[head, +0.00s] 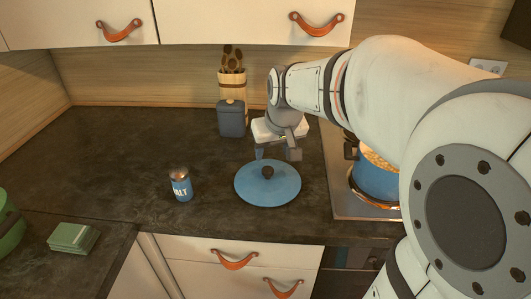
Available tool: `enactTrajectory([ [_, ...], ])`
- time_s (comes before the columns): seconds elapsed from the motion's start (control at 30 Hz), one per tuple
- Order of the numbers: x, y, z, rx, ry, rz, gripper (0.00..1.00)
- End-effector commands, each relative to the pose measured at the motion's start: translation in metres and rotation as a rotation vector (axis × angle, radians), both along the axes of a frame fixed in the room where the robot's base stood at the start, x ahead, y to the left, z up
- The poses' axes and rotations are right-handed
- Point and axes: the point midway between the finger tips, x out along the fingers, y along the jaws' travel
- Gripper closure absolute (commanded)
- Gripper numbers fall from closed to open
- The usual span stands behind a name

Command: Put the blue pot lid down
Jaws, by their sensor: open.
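The blue pot lid (267,187) lies flat on the dark countertop, with its dark round knob facing up. My gripper (277,154) is open and empty, just above and behind the knob. Its two fingers are apart, and a gap shows between them and the knob. The blue pot (376,182) stands uncovered on the stove at the right, with yellowish food in it; my arm hides part of it.
A blue salt can (181,186) stands left of the lid. A dark grey canister (231,119) and a utensil holder (232,88) stand behind. Green folded cloths (73,238) and a green pot (9,224) are at far left. The left-middle counter (125,155) is clear.

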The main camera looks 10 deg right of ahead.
Motion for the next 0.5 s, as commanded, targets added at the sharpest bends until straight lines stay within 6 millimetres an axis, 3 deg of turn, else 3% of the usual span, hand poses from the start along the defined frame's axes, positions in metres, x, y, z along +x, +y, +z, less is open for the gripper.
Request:
enactTrajectory([
  [0.17, -0.018, 0.001, 0.007, 0.001, 0.012, -0.005, 0.47],
  [0.4, -0.121, 0.004, -0.034, -0.001, 0.125, -0.047, 0.47],
  [0.5, -0.153, 0.004, -0.049, -0.004, 0.164, -0.062, 0.47],
])
